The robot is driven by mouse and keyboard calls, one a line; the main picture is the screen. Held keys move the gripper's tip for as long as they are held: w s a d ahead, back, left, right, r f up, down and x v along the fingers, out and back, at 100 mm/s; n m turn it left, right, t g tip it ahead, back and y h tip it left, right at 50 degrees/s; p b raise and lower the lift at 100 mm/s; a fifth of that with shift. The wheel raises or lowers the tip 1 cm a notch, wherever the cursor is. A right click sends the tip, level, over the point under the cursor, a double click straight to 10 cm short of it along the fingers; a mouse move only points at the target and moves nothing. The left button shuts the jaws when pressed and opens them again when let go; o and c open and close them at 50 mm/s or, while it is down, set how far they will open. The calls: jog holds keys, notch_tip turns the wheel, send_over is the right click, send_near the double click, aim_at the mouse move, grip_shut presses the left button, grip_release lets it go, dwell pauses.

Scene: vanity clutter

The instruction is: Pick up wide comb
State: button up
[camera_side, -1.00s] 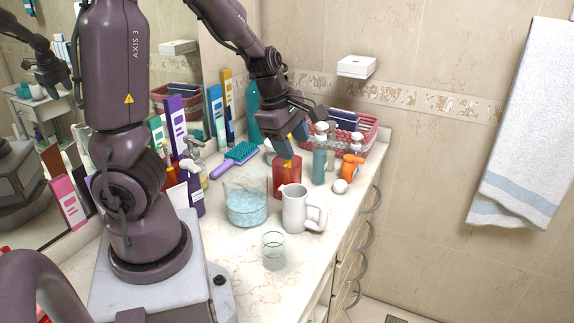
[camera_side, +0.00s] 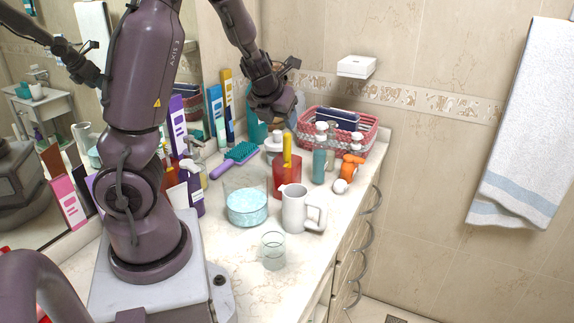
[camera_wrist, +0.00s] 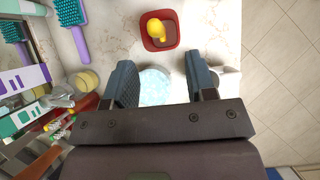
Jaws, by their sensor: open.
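A yellow upright item (camera_side: 287,149) stands in a red cup (camera_side: 282,183) on the counter. I cannot tell whether it is the wide comb. In the wrist view the yellow item (camera_wrist: 155,28) shows end-on inside the red cup (camera_wrist: 172,43), ahead of my fingers. A teal brush with a purple handle (camera_side: 240,153) lies flat to the left of the cup; it also shows in the wrist view (camera_wrist: 70,12). My gripper (camera_side: 279,106) is open and empty, raised above the back of the cup. Its two fingers (camera_wrist: 162,82) are spread wide, apart from both items.
A bowl of pale blue contents (camera_side: 246,220), a white mug (camera_side: 297,210) and a clear glass (camera_side: 273,250) stand in front. Pump bottles (camera_side: 319,165), an orange item (camera_side: 350,168) and a red basket (camera_side: 367,130) are right. Tall boxes line the mirror.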

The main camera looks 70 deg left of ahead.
aim_at(286, 134)
jog(key=shift+x, duration=2.75)
jog(key=shift+a+x, duration=0.2)
jog(key=shift+x, duration=1.1)
jog(key=shift+a+x, duration=0.2)
jog(key=shift+x, duration=1.05)
jog(key=shift+s+r, duration=0.1)
grip_shut()
